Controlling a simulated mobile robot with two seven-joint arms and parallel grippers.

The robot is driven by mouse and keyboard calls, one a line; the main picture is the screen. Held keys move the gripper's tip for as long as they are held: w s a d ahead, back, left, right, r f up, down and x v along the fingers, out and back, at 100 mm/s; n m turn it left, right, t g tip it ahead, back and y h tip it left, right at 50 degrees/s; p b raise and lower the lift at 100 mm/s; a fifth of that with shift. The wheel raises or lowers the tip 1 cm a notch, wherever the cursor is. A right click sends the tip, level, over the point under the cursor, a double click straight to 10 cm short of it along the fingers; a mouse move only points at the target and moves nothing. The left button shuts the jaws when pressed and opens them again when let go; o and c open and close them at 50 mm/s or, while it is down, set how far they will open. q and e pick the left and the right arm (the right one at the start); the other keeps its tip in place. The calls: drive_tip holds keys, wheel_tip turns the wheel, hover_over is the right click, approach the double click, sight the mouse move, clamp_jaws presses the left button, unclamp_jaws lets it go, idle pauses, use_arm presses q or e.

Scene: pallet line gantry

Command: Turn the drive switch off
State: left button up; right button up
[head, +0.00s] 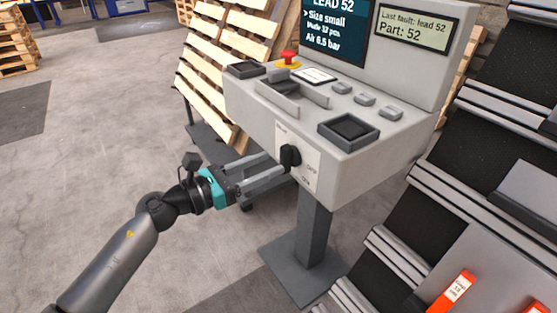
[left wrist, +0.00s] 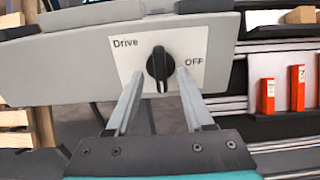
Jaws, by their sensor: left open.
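The drive switch (head: 290,156) is a black rotary knob on a white label plate (head: 308,152) on the front of the grey console. In the left wrist view the knob (left wrist: 160,66) has its grip bar upright, with "Drive" printed at upper left and "OFF" at right. The bar does not line up with "OFF". My left gripper (head: 276,163) is open and empty, facing the plate. In the left wrist view its two fingers (left wrist: 160,82) reach up on either side, tips just below and beside the knob. I cannot tell whether they touch it. My right gripper is not seen.
The console (head: 360,175) stands on a grey post (head: 313,235) and carries a red emergency button (head: 288,58), trays and grey buttons. Wooden pallets (head: 215,65) lean behind it. A sloped rack (head: 450,190) with orange items stands close at right.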

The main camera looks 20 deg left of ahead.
sight(281, 159)
use_arm(q)
drive_tip(key=shift+x, duration=1.9)
clamp_jaws()
